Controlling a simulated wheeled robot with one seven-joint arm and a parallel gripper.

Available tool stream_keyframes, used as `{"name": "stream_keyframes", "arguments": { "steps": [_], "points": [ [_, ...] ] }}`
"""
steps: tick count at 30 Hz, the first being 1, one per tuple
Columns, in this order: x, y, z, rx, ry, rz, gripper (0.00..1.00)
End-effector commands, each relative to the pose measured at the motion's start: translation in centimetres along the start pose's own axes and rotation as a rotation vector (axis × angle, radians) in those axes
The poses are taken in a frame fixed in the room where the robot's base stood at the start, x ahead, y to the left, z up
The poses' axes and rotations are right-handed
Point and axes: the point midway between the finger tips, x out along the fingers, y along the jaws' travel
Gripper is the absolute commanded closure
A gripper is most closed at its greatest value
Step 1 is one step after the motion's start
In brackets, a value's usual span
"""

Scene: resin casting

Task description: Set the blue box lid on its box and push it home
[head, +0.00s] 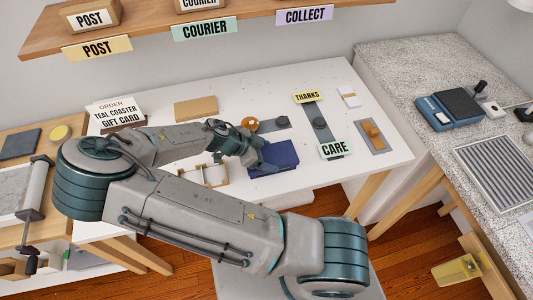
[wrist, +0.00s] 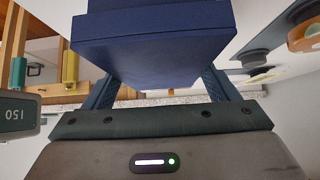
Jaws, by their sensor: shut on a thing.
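In the wrist view a dark blue, box-shaped piece (wrist: 150,48), which I take for the blue box lid, fills the space between the two fingers of my gripper (wrist: 162,80). My gripper is shut on it. A second dark blue surface (wrist: 150,4) shows at the top edge, probably the box; I cannot tell whether the two touch. In the head view my gripper (head: 258,154) is over the white table at dark blue shapes (head: 282,155). My arm and gripper hide part of them, and lid and box cannot be told apart there.
On the white table (head: 225,95) lie a light wooden divider frame (head: 213,175), a brown board (head: 195,108), grey strips with round knobs, a CARE card (head: 335,149) and a THANKS card (head: 307,97). An order sign (head: 117,113) stands at the left. The signed shelf (head: 140,37) overhangs the back.

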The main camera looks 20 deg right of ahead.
Motion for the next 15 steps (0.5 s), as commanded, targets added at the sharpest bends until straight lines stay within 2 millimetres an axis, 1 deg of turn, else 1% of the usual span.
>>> {"name": "stream_keyframes", "arguments": {
  "steps": [15],
  "points": [
    [0.48, 0.00, 0.47, 0.000, 0.000, 0.000, 0.41]
  ]
}}
